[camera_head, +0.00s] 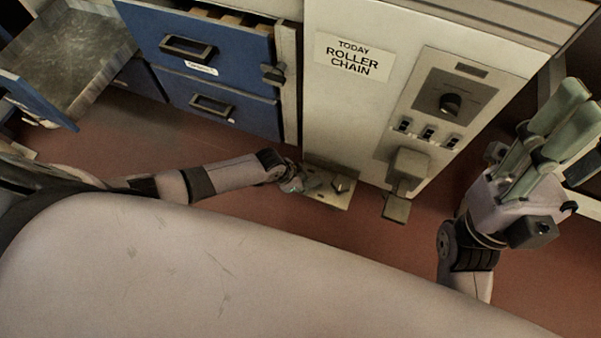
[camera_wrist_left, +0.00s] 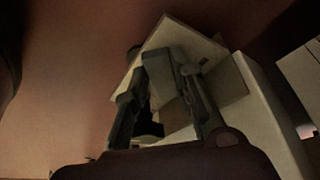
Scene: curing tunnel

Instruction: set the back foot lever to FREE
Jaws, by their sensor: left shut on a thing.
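A cream floor plate (camera_head: 325,199) sits low against the white cabinet. It also shows in the left wrist view (camera_wrist_left: 195,42). A small lever (camera_head: 341,185) stands up on its right part. My left gripper (camera_head: 302,183) is down at the plate's left part, shut on what looks like a foot lever there. The fingers cover that lever in the head view. In the left wrist view my left gripper (camera_wrist_left: 165,100) has its fingers at the plate, with dark parts between them. No FREE mark is readable. My right gripper (camera_head: 575,110) is empty and open at the right, apart from the cabinet.
The white cabinet (camera_head: 345,105) carries a "TODAY ROLLER CHAIN" sign (camera_head: 352,57) and a dial panel (camera_head: 450,97). A pedal (camera_head: 396,208) juts from its front. Blue drawers (camera_head: 205,62) stand left. An open drawer (camera_head: 75,60) reaches out at far left. Red floor is clear between.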

